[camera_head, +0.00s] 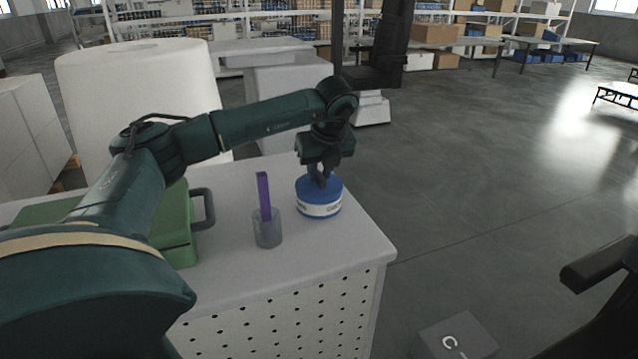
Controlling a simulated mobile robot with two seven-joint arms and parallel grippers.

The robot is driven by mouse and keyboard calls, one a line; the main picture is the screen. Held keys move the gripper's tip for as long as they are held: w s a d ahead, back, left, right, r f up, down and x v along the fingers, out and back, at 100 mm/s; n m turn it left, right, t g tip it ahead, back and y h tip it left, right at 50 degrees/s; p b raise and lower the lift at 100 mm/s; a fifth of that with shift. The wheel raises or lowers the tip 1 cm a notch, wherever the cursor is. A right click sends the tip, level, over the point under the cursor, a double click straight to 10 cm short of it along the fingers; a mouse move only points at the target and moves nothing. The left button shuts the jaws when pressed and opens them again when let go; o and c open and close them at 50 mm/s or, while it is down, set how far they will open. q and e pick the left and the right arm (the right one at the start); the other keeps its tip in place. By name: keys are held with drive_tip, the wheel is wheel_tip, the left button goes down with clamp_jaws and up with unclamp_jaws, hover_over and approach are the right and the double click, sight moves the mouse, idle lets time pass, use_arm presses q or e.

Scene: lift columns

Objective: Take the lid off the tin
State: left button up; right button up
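The tin (319,210) is a round blue container with a white label band, standing upright on the white worktop near its right edge. Its blue lid (334,188) is on top of it. My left gripper (321,183) points down from above, with its fingertips at the middle of the lid. The fingers look close together, but they hide the spot where they meet the lid, so I cannot tell whether they grip anything. My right gripper is not in view.
A grey cup (267,229) with an upright purple object (264,195) stands left of the tin. A green case (176,240) with a dark handle lies further left, partly behind my arm. A large white cylinder (140,90) stands behind.

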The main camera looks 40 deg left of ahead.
use_arm(q)
clamp_jaws()
drive_tip(key=shift+r, duration=0.1)
